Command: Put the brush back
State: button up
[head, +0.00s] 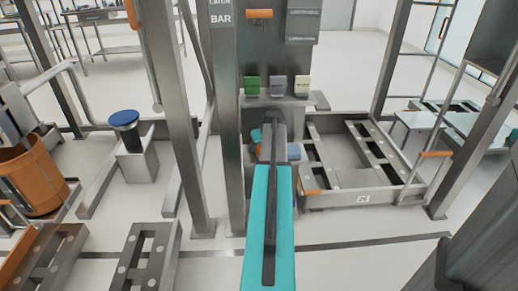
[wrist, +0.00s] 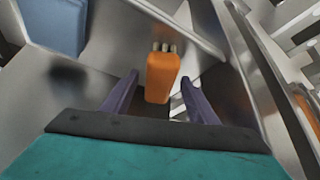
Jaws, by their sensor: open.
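The brush appears to be the orange block with several short pale tips (wrist: 161,76) in the wrist view. It is upright in the picture, with its tips at the far end. My gripper (wrist: 158,82) has two purple fingers spread apart, one on each side of the orange block. Gaps show between block and fingers, and I cannot tell how far beyond the fingertips it lies. In the head view, my teal and dark arm hides most of this spot. A small orange patch (head: 256,136) shows beside the arm's far end, perhaps the same block.
A blue block (wrist: 60,25) is at the upper left in the wrist view, near grey metal walls. In the head view, a column (head: 277,50) with green, grey and pale blocks stands ahead. A metal frame (head: 360,165) is right, an orange bin (head: 30,180) left.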

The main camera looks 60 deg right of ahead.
jog(key=p+v, duration=0.1)
jog(key=v, duration=0.9)
jog(key=shift+p, duration=0.4)
jog(key=shift+s, duration=0.15)
